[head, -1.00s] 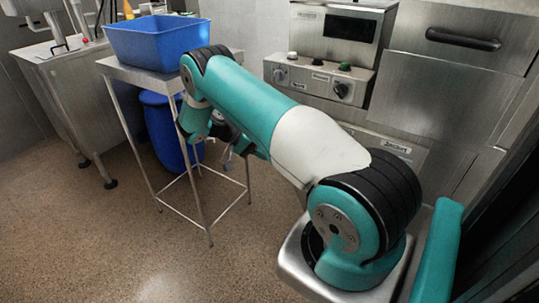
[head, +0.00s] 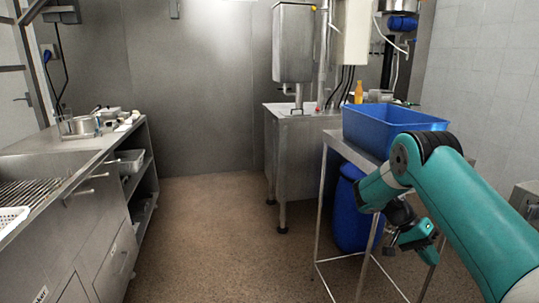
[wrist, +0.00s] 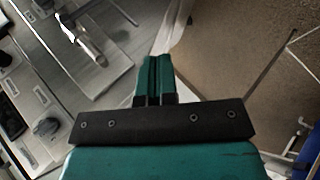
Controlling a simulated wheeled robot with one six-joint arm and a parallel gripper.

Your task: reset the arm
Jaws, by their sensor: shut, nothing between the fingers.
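My gripper (head: 418,237) hangs at the end of my teal arm at the right of the head view, in front of the metal stand. In the wrist view its two teal fingers (wrist: 157,75) lie together, shut, with nothing between them. The wrist view shows floor on the right and steel equipment on the left beyond the fingers.
A blue bin (head: 385,130) sits on the thin-legged metal stand (head: 322,210), close to my arm. A blue barrel (head: 350,215) is under it. The floor (head: 215,225) between is clear.

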